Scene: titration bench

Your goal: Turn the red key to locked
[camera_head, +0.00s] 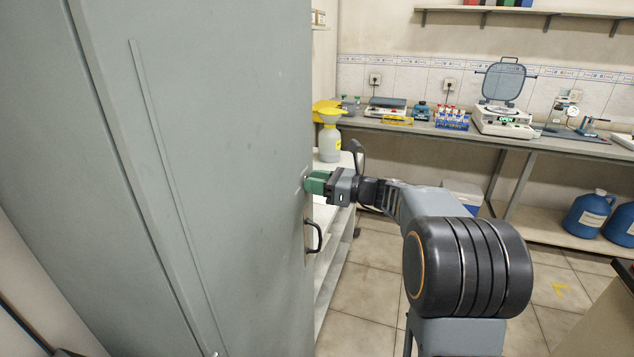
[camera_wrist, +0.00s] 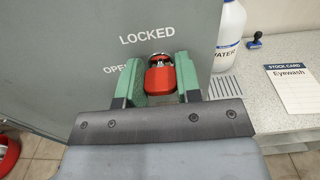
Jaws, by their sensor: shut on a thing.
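The red key (camera_wrist: 160,80) sits in a round metal lock (camera_wrist: 159,60) on the grey cabinet door (camera_wrist: 90,45), seen in the wrist view. My gripper (camera_wrist: 161,85) is shut on the red key, with one green finger on each side of it. The word LOCKED is printed on the door above the key, and a partly covered word beginning OPE is to its left. In the head view my gripper (camera_head: 312,183) is at the door's right edge, above a dark handle (camera_head: 314,236). The key is hidden there.
A light counter (camera_wrist: 262,105) stands right of the door with a white bottle (camera_wrist: 231,25) and an Eyewash stock card (camera_wrist: 293,88). A yellow-topped bottle (camera_head: 329,140) stands beyond the door. A bench (camera_head: 470,135) with instruments runs along the back. Tiled floor is clear between.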

